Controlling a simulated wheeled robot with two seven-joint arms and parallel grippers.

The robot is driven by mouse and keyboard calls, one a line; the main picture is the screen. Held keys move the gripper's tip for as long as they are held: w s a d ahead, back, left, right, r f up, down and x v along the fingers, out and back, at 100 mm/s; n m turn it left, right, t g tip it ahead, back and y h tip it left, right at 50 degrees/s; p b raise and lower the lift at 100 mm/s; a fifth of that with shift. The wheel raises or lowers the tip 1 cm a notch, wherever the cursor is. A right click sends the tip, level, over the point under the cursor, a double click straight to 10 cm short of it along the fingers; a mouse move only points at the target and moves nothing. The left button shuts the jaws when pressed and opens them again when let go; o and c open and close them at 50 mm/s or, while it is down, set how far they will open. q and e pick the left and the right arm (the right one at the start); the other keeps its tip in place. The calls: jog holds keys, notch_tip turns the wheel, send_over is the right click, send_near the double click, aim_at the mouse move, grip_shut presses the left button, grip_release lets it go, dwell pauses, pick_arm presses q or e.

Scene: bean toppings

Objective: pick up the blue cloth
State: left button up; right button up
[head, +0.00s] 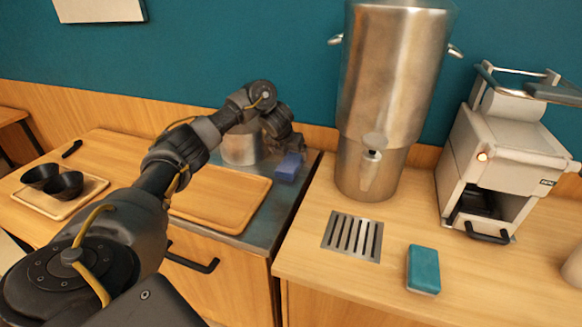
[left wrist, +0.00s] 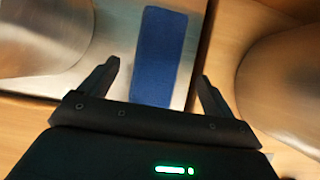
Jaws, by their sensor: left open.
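The blue cloth (head: 289,167) is a small dark blue block-like piece on the metal surface near the right edge of the left counter. In the left wrist view the blue cloth (left wrist: 160,55) lies between and beyond my open fingers. My left gripper (head: 290,143) is just above and behind the cloth, and in the wrist view its two fingers (left wrist: 158,85) stand apart with nothing held. Whether the fingertips touch the cloth cannot be told. My right gripper is not in view.
A metal pot (head: 240,148) stands left of the cloth, and a wooden tray (head: 222,200) is in front. A tall steel urn (head: 392,90) rises to the right. A teal sponge (head: 424,268), drain grate (head: 352,236) and white machine (head: 505,150) are on the right counter.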

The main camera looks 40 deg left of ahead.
aim_at(291, 161)
pick_arm(q)
jog(key=shift+f, duration=0.25)
jog(key=x, duration=0.4)
jog(key=shift+s+a+p, duration=0.1)
jog(key=shift+s+p, duration=0.1)
jog(key=shift+p, duration=0.1)
jog(key=shift+w+a+f, duration=0.1)
jog(key=shift+w+f, duration=0.05)
jog(key=shift+f, duration=0.2)
jog(key=c, duration=1.1)
jog(key=shift+w+r, duration=0.1)
jog(key=shift+r, duration=0.5)
jog(key=v, duration=0.4)
jog(key=shift+r+b, duration=0.3)
jog(key=shift+r, duration=0.15)
jog(key=s+d+r+p, duration=0.1)
jog(key=s+r+p, duration=0.1)
jog(key=s, duration=0.1)
jog(key=s+d+r+p, duration=0.2)
jog(key=s+r, duration=0.1)
jog(key=s, duration=0.1)
jog(key=s+d+r+p, duration=0.2)
jog(key=s, duration=0.2)
jog(key=shift+d+r+p, duration=0.1)
jog(key=shift+r+p, duration=0.15)
jog(key=shift+p, duration=0.1)
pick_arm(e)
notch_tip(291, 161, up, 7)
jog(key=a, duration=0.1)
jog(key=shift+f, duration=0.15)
